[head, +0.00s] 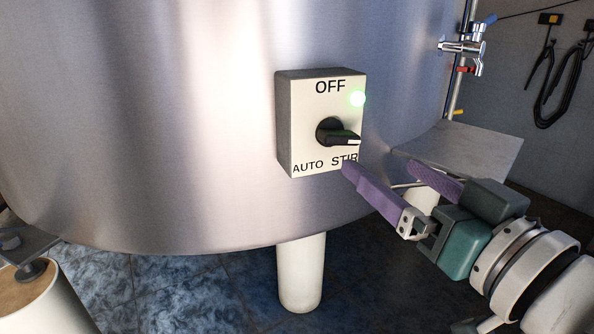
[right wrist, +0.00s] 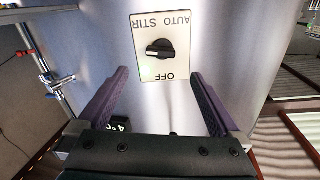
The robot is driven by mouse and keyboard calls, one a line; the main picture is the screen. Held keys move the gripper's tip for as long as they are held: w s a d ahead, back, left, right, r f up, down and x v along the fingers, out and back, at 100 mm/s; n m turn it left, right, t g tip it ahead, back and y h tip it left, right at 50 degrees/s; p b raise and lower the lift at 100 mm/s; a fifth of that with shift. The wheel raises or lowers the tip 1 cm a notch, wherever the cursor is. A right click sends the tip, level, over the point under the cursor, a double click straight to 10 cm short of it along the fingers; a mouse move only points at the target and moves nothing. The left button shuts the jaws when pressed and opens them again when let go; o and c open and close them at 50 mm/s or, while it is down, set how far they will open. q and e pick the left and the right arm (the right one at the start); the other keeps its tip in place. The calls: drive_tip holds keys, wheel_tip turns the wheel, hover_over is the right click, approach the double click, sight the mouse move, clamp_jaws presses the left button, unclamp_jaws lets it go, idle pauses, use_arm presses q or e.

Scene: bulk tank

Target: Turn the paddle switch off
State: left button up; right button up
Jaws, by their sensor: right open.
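The paddle switch is a black knob (head: 338,133) on a pale box (head: 307,110) fixed to the front of the steel tank. The box is marked OFF at the top, AUTO at lower left and STIR at lower right. The knob's white-marked end points right and slightly down, toward the STIR side. A green lamp (head: 357,98) glows at the upper right. My right gripper (head: 380,168) is open and empty, below and right of the knob, not touching it. In the right wrist view the knob (right wrist: 160,49) appears upside down beyond the open fingers. My left gripper is not in view.
The curved steel tank (head: 150,120) fills the left and middle. A white leg (head: 300,275) stands under it on the blue floor. A metal tap (head: 468,47) is at upper right, above a grey shelf (head: 470,148). Black cables (head: 560,80) hang on the right wall.

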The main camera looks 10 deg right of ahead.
sight(345, 141)
drive_tip(key=w, duration=0.3)
drive_tip(key=w+a+b, duration=0.1)
drive_tip(key=w, duration=0.6)
drive_tip(key=shift+a+f+b, duration=0.1)
drive_tip(key=shift+a+b, duration=0.3)
drive_tip(key=shift+s, duration=0.1)
drive_tip(key=c, duration=1.4)
